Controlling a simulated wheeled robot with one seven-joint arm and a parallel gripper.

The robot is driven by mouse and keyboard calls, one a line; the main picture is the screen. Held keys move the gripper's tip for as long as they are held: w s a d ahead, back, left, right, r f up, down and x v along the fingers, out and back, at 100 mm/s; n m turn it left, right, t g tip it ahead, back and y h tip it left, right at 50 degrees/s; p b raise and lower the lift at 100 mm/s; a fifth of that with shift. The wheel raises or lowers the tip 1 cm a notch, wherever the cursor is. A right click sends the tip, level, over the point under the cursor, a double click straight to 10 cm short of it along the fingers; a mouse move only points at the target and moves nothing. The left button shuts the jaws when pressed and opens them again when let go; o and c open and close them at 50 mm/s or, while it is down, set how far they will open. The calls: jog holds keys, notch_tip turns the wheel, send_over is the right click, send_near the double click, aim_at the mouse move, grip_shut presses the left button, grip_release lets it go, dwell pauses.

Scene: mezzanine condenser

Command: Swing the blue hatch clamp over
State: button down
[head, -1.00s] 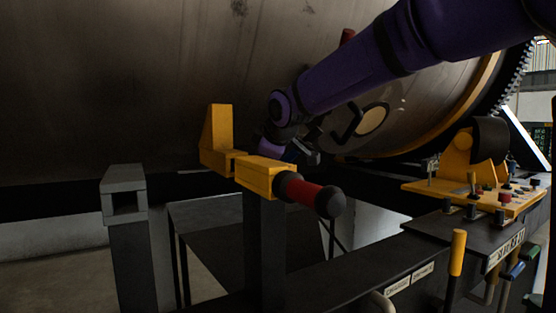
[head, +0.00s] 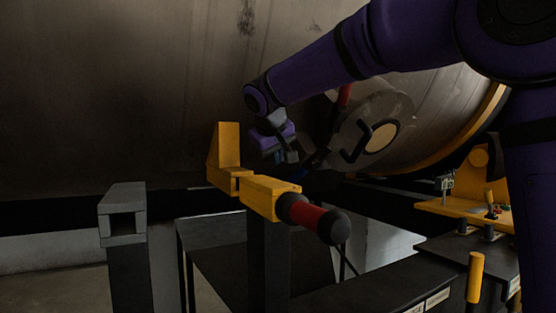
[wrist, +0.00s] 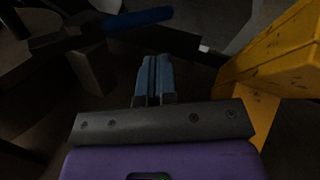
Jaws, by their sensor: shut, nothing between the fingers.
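The hatch (head: 398,108) is a round plate with a pale disc and a dark curved handle, low on the big drum's face. A dark lever with a red grip (head: 344,95) lies at its left, partly behind my arm. A dark blue piece (head: 318,176) shows at the lever's lower end, probably the clamp; shadow hides its shape. In the wrist view a blue bar (wrist: 138,18) lies beyond the fingers. My gripper (head: 287,157) is shut and empty, left of the lever and apart from the blue bar; it also shows in the wrist view (wrist: 154,78).
A yellow bracket (head: 228,148) and a yellow block (head: 262,195) with a red-and-black grip (head: 307,216) stand close in front of my gripper. The yellow also shows at the right in the wrist view (wrist: 275,55). A grey post (head: 122,212) stands left; a yellow control panel (head: 460,208) is right.

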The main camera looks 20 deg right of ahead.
aim_at(289, 181)
jog(key=d+r+x, duration=0.1)
jog(key=d+x, duration=0.1)
jog(key=x, duration=0.9)
jog(key=shift+w+r, duration=0.2)
jog(key=shift+w, duration=0.05)
jog(key=shift+w+d+f, duration=0.7)
